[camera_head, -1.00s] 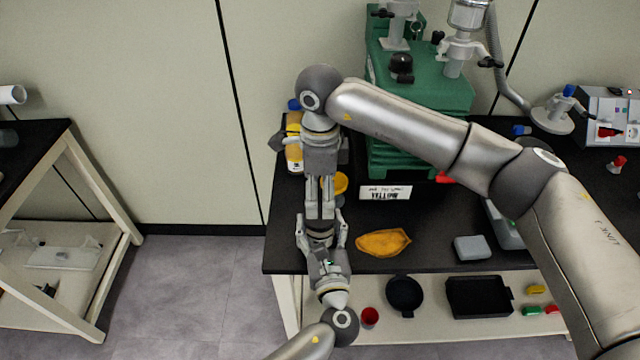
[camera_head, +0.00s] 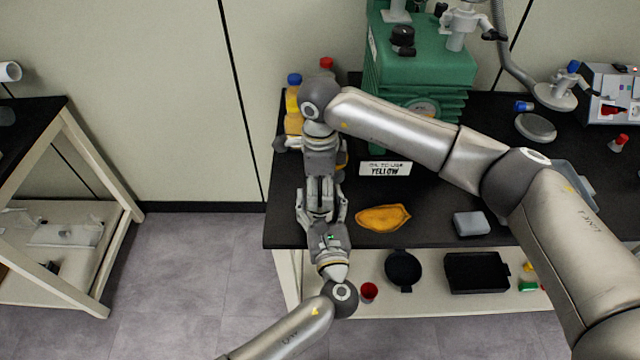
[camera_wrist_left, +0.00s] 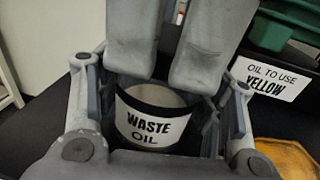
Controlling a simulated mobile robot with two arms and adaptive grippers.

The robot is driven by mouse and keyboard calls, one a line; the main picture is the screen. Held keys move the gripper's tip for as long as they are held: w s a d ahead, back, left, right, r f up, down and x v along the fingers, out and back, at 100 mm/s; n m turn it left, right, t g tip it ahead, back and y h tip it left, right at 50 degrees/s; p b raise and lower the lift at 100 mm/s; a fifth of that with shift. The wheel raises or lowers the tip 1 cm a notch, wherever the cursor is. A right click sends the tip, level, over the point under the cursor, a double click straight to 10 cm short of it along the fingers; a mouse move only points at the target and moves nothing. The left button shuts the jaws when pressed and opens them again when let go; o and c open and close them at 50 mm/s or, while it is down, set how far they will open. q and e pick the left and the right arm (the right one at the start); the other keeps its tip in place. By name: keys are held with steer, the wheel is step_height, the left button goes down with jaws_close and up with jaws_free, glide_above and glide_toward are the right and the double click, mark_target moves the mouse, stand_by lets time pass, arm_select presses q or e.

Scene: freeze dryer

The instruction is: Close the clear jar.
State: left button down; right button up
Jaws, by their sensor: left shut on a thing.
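The jar (camera_wrist_left: 145,122) is in the left wrist view, with a white label reading "WASTE OIL". It stands between the fingers of my left gripper (camera_wrist_left: 160,112), which is shut on it. In the head view my left gripper (camera_head: 322,205) is at the table's front left, and the jar is hidden by the grippers. My right gripper (camera_head: 321,186) points down from above, right over the jar. In the left wrist view its two broad fingers (camera_wrist_left: 172,70) stand close together with a narrow gap and cover the jar's top. I cannot tell whether they hold a lid.
A sign reading "OIL TO USE YELLOW" (camera_head: 385,169) stands before the green machine (camera_head: 425,75). An orange dish (camera_head: 383,218) and a grey block (camera_head: 472,223) lie to the right. Bottles (camera_head: 293,105) stand behind my right gripper. A lower shelf holds a pan (camera_head: 403,270).

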steer(key=c, duration=0.5)
steer(key=m, duration=0.5)
steer(key=shift+c, duration=0.3)
steer(key=o, duration=1.2)
step_height(320, 180, up, 12)
